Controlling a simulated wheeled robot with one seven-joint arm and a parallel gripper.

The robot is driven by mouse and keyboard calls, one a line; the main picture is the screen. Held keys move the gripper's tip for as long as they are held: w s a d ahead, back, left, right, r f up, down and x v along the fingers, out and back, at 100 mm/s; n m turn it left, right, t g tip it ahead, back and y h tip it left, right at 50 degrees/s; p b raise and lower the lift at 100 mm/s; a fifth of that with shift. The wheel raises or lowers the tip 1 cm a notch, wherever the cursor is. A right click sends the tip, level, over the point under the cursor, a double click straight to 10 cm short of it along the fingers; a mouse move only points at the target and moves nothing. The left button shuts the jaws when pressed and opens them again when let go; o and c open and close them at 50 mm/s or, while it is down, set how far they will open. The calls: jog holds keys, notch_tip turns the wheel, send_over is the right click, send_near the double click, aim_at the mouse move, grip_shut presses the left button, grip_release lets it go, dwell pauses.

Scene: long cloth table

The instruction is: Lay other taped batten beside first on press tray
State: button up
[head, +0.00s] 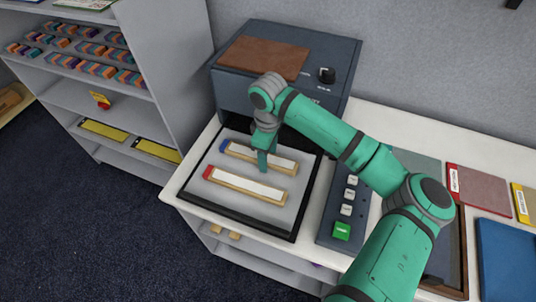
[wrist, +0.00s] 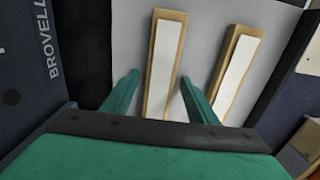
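Two wooden battens with white tape along their tops lie side by side, apart, on the pale press tray (head: 228,215). The blue-ended batten (head: 282,163) is nearer the press; the red-ended batten (head: 245,186) is nearer the tray's front. My gripper (head: 262,167) points down at the blue-ended batten. In the wrist view my gripper (wrist: 160,80) is open, its fingers on either side of the blue-ended batten (wrist: 164,55) with gaps visible. The red-ended batten (wrist: 237,65) lies to the right, outside the fingers. The coloured ends are out of the wrist view.
The dark blue press (head: 235,88) stands directly behind the tray. A button panel (head: 342,212) is right of the tray. Coloured panels, including a red one (head: 482,188), lie farther right. A grey shelf unit (head: 172,75) with small blocks stands at left.

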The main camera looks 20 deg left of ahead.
notch_tip(320, 180, up, 12)
jog(key=shift+r, duration=0.2)
dwell(0.5)
dwell(0.4)
